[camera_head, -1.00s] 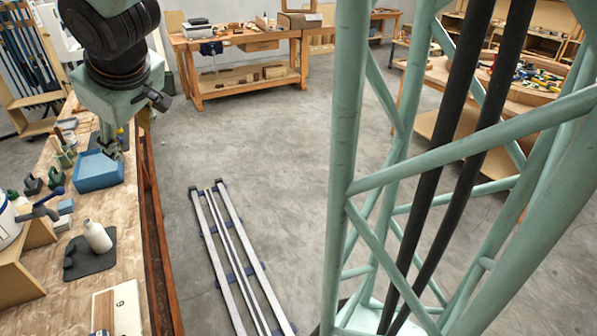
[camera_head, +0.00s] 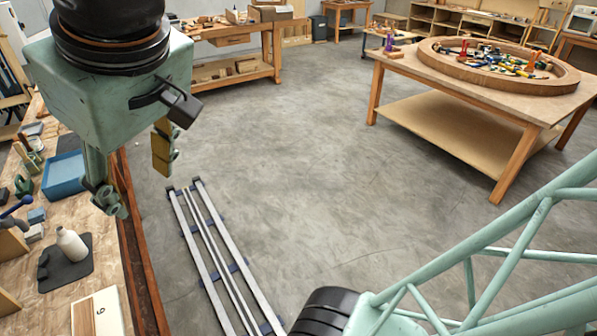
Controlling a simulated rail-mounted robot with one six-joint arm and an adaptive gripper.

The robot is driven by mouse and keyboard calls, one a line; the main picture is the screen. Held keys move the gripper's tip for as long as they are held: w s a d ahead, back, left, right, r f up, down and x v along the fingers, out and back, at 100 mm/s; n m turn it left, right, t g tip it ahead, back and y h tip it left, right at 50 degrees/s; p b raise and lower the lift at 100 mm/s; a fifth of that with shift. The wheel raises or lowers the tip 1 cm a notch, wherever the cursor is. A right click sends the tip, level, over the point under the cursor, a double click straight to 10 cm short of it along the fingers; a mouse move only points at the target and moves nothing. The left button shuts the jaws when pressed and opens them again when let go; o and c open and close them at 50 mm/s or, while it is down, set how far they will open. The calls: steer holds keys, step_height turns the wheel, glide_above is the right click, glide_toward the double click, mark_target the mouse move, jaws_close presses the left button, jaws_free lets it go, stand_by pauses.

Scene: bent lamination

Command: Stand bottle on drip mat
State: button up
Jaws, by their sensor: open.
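A small dark object (camera_head: 43,263) sits at the mat's left side. My gripper (camera_head: 135,175) hangs at the upper left, above and to the right of the bottle, near the bench's right edge. It is open, its two fingers spread apart with nothing between them. It is clear of the bottle.
The workbench (camera_head: 100,270) also carries a blue tray (camera_head: 65,177), a numbered wooden board (camera_head: 103,312) and small tools. Floor rails (camera_head: 222,262) run beside it. A table with a round wooden ring (camera_head: 500,72) stands at the right.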

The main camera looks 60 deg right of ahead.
steer(key=s+a+f+g+y, duration=0.1)
steer(key=s+a, duration=0.2)
steer(key=s, duration=0.6)
steer(key=shift+s+a, duration=0.4)
